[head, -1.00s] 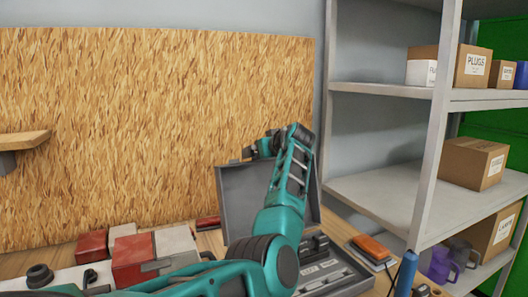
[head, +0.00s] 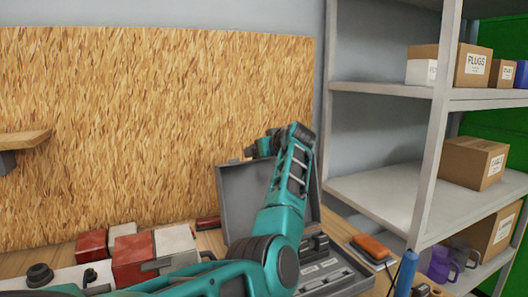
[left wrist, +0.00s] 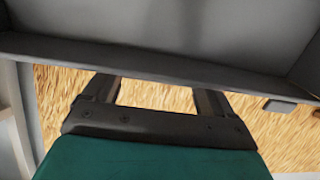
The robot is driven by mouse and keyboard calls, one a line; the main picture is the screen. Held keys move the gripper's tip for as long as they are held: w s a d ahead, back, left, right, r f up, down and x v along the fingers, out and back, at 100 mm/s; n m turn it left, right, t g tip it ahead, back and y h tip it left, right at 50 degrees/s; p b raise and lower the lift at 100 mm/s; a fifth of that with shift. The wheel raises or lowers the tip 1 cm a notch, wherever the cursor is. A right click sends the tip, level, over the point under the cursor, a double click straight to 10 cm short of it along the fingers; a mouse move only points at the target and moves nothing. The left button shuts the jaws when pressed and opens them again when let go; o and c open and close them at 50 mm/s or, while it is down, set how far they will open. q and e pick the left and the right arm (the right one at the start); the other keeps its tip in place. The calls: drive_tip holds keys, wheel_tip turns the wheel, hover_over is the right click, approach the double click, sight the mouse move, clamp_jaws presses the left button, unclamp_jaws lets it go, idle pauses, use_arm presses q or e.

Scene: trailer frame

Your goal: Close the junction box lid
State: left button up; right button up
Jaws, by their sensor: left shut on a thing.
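The grey junction box (head: 345,279) lies open on the wooden bench, partly hidden behind my left arm. Its lid (head: 240,195) stands up at the back, leaning near the chipboard wall. My left gripper (head: 250,152) is at the lid's top edge, shut on it. The fingertips are small and partly hidden in the head view. In the left wrist view, the lid (left wrist: 170,62) runs across the picture as a grey edge and inner face, and the gripper's dark fingers (left wrist: 160,85) reach up to that edge. My right gripper is not in view.
Red and grey boxes (head: 133,258) stand on the bench left of my arm. An orange tool (head: 371,246) and a blue-handled tool (head: 406,272) are right of the junction box. A grey shelf (head: 385,195) with cardboard boxes stands at the right. Space above the lid is clear.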

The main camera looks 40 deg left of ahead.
use_arm(q)
drive_tip(key=shift+s+d+b, duration=0.2)
drive_tip(key=shift+d+b, duration=0.15)
drive_tip(key=shift+d, duration=0.1)
drive_tip(key=d+b, duration=0.1)
drive_tip(key=s+d+y+b, duration=0.1)
drive_tip(key=s+d+r+t+y+b, duration=0.1)
drive_tip(key=d, duration=0.1)
drive_tip(key=shift+s+d, duration=0.1)
drive_tip(key=v, duration=0.5)
drive_tip(key=f+b+v, duration=0.1)
drive_tip(key=v, duration=0.1)
drive_tip(key=shift+s+d, duration=0.25)
drive_tip(key=shift+d, duration=0.2)
drive_tip(key=shift+s+d, duration=0.4)
drive_tip(key=shift+d, duration=0.25)
